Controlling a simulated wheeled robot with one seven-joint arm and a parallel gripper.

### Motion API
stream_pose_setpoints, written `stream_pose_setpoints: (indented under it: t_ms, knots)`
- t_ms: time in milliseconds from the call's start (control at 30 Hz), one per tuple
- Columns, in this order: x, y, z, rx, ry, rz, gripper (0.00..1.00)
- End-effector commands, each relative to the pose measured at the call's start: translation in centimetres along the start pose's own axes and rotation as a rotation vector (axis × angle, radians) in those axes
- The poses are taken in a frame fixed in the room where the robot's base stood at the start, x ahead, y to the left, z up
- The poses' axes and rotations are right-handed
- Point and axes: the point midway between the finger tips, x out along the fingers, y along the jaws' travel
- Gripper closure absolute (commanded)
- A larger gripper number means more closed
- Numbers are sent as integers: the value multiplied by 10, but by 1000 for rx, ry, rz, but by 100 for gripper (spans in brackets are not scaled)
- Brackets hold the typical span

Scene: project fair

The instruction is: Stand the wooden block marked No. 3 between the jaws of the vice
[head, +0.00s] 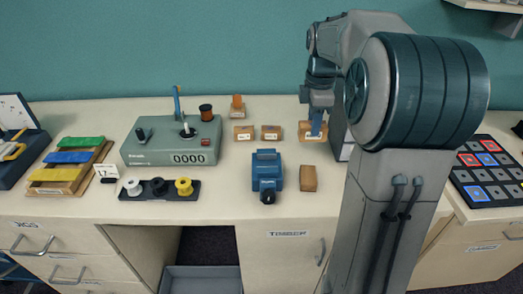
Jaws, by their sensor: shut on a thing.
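A blue vice (267,168) stands near the front middle of the bench, with its dark handle toward the front edge. Its jaws look empty, though their gap is too small to see well. My gripper (316,129) points down, behind and to the right of the vice. It is shut on a wooden block (305,131) with a pale label, at or near bench height. I cannot read the number on it. Other labelled wooden blocks stand to its left: one (243,132), another (271,132), and one further back (237,106). Their numbers are unreadable too.
A plain wooden block (308,178) lies just right of the vice. A green counter box (172,146) and a rack of spools (159,189) are to the left. A dark upright object (338,130) stands close right of my gripper. Bench around the vice's front is clear.

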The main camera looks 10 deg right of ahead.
Motion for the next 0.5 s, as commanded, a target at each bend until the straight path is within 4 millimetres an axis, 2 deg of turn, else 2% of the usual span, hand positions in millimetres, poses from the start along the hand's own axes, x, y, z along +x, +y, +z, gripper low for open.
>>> stream_pose_setpoints:
  t_ms: [167,500]
  knots:
    - [7,0,-14,-6,0,-2,89]
    - [51,2,-88,-7,0,-4,89]
